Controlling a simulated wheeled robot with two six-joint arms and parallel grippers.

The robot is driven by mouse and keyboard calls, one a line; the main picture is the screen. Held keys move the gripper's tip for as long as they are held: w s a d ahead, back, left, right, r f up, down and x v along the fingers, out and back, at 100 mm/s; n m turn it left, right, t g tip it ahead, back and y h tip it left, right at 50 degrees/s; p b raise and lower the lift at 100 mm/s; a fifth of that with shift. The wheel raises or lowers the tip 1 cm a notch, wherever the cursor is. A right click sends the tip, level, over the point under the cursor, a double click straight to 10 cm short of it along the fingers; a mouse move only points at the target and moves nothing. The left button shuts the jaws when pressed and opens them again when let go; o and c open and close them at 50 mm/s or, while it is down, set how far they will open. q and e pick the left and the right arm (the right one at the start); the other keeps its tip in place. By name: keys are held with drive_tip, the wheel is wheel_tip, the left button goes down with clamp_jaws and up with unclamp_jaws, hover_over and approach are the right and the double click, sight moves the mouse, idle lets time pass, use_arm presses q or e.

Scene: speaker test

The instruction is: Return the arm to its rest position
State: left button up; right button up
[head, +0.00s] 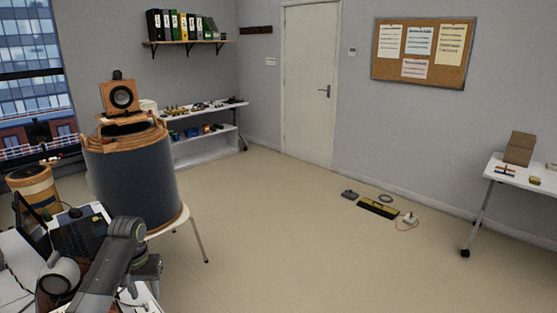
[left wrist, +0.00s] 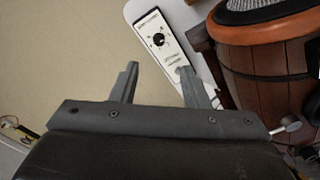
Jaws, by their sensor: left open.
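My left arm comes in at the lower left of the head view, bent over the cluttered white table. In the left wrist view my left gripper (left wrist: 158,82) has its two fingers apart, with nothing between them. Beyond the fingers is a white panel (left wrist: 146,20) with a black knob (left wrist: 158,39) and printed labels. To the right of the fingers stands a round wooden-sided body (left wrist: 268,70) with a grey mesh top. I cannot tell whether the fingers touch the panel. My right gripper is in neither view.
In the head view a large dark drum (head: 135,175) with a wooden rim stands beside the arm, a wooden speaker box (head: 119,97) above it.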

use_arm(q)
drive_tip(key=s+d+f+m+t, duration=0.1)
drive_tip(key=s+d+f, duration=0.2)
drive_tip(key=s+f, duration=0.45)
drive_tip(key=s+d+f+m, duration=0.15)
drive_tip(key=s+f, duration=0.35)
drive_tip(key=s, duration=0.5)
drive_tip(key=s+d+r+t+y, duration=0.1)
drive_tip(key=s+d+r, duration=0.1)
drive_tip(key=s, duration=0.8)
drive_tip(key=s+d+r+t, duration=0.2)
drive_tip(key=s+r, duration=0.1)
drive_tip(key=s, duration=0.6)
wheel_tip(320, 180, down, 24)
drive_tip(key=a+g, duration=0.2)
drive_tip(key=s+d+f+g, duration=0.1)
drive_tip(key=s+f, duration=1.4)
drive_tip(key=f, duration=0.1)
drive_tip(key=shift+s+d+f+n, duration=0.15)
drive_tip(key=shift+d+f+n, duration=0.15)
drive_tip(key=shift+d+n, duration=0.05)
